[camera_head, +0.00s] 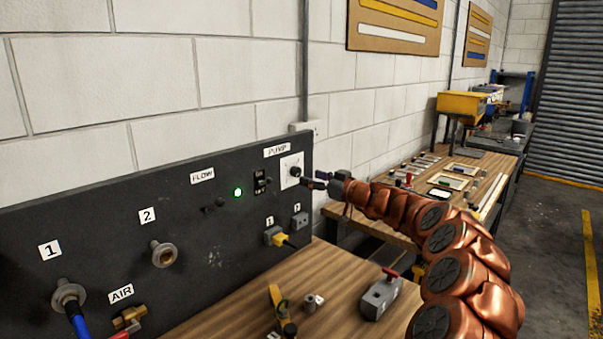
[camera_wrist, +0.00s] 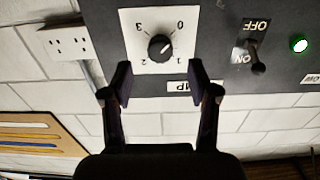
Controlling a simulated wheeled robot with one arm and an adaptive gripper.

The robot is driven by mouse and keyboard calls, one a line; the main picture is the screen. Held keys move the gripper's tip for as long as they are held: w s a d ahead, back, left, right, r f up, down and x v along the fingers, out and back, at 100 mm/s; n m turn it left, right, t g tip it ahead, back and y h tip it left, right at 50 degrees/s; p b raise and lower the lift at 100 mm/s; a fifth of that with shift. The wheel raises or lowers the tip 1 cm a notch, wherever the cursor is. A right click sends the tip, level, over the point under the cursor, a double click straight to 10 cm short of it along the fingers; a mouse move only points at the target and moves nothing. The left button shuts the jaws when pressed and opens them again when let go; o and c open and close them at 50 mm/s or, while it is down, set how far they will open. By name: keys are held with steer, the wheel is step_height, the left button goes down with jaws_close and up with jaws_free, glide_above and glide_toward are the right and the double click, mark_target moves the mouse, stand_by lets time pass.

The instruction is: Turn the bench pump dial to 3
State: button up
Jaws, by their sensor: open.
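The pump dial is a black round knob (camera_wrist: 160,47) on a white square plate (camera_wrist: 133,20) marked 0, 1, 2 and 3, which appears upside down in the wrist view. A small light mark on the knob seems to point toward the 0, at the upper right. In the head view the plate (camera_head: 286,181) sits at the right end of the dark panel, beside the PUMP label (camera_head: 277,150). My gripper (camera_wrist: 160,82) is open and empty. Its two fingers are spread just short of the knob, one toward each side, and do not visibly touch it.
An ON/OFF toggle switch (camera_wrist: 257,58) and a lit green lamp (camera_wrist: 299,44) are beside the dial on the panel (camera_head: 110,200). A white wall outlet (camera_wrist: 69,44) is on the other side. Below, the wooden bench (camera_head: 240,310) holds a grey block with a red handle (camera_head: 381,295).

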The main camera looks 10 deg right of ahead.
mark_target(298, 173)
steer(key=shift+p+x, duration=1)
steer(key=shift+x, duration=1.55)
steer(key=shift+r, duration=0.1)
jaws_close()
